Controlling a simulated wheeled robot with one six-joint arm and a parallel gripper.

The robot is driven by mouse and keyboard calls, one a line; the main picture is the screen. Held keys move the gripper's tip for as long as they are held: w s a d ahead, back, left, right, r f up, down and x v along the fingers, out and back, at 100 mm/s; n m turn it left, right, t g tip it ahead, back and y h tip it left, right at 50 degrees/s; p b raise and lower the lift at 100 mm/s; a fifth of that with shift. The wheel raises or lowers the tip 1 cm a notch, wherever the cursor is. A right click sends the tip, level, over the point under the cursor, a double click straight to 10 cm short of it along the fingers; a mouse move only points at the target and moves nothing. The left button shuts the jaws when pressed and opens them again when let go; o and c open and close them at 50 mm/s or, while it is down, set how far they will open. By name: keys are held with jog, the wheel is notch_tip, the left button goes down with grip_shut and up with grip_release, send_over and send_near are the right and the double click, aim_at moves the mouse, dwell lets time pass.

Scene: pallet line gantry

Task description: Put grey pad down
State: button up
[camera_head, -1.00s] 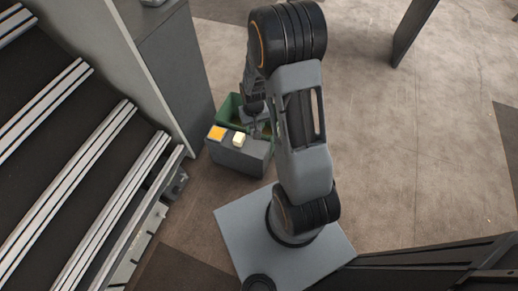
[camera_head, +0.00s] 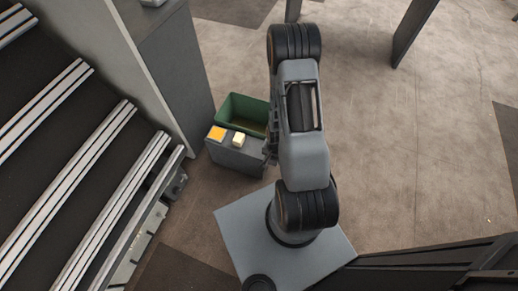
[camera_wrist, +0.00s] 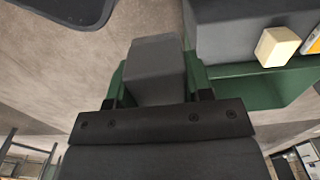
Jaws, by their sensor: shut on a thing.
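A grey pad (camera_wrist: 155,55), block-shaped, is held in my gripper (camera_wrist: 156,88) in the wrist view. The fingers, with green parts, stand on either side of it and are shut on it. In the head view my gripper and the pad are mostly hidden by my own arm, close to the right side of a dark grey box.
The dark grey box (camera_head: 236,156) carries an orange-yellow square (camera_head: 216,133) and a cream block (camera_head: 239,140). A green bin (camera_head: 262,104) stands behind it, its visible inside empty. A grey cabinet (camera_head: 165,65) and rail-lined conveyor (camera_head: 60,165) lie left.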

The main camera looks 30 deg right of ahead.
jog(key=shift+w, duration=0.1)
jog(key=w+f+b, duration=0.3)
jog(key=w+f, duration=0.1)
jog(key=w, duration=0.5)
jog(key=b, duration=0.1)
send_over(259, 149)
jog(key=s, duration=0.1)
notch_tip(259, 149, down, 5)
jog(key=shift+r, duration=0.2)
jog(key=shift+w+f+b, duration=0.4)
jog(key=shift+f+b, duration=0.05)
jog(key=shift+f, duration=0.05)
jog(key=shift+w+f+b, duration=0.2)
jog(key=shift+f+b, duration=0.6)
jog(key=shift+f, duration=0.75)
jog(key=shift+c, duration=0.3)
jog(key=o, duration=0.9)
jog(key=shift+f, duration=0.1)
